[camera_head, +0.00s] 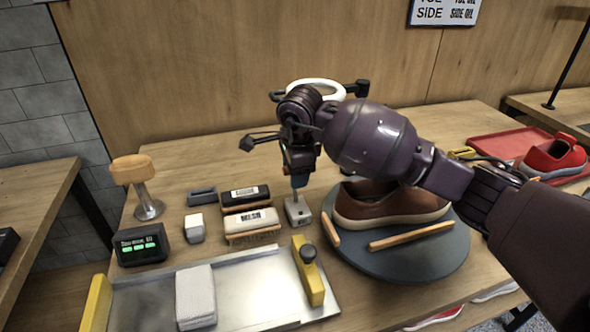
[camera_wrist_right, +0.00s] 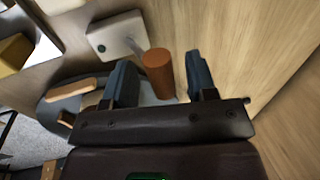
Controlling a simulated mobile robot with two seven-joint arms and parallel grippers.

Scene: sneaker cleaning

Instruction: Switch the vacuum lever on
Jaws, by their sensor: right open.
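The vacuum lever is a small pale grey box (camera_head: 298,211) with a thin upright stem, on the table just left of the round dark mat. In the right wrist view the box (camera_wrist_right: 117,36) shows with its metal stem and an orange-brown cylindrical knob (camera_wrist_right: 158,74) at the end. My right gripper (camera_head: 299,172) points down above the box and hides the knob in the head view. In the wrist view its two blue-grey fingers (camera_wrist_right: 160,80) are open, one on each side of the knob. I cannot tell whether either finger touches it. My left gripper is not in view.
A brown shoe (camera_head: 370,205) rests on the round dark mat (camera_head: 430,258) under my right arm. Brushes (camera_head: 252,222) lie left of the lever. A metal tray (camera_head: 255,285) and a yellow-handled tool (camera_head: 308,272) are in front. A red shoe (camera_head: 553,158) is at right.

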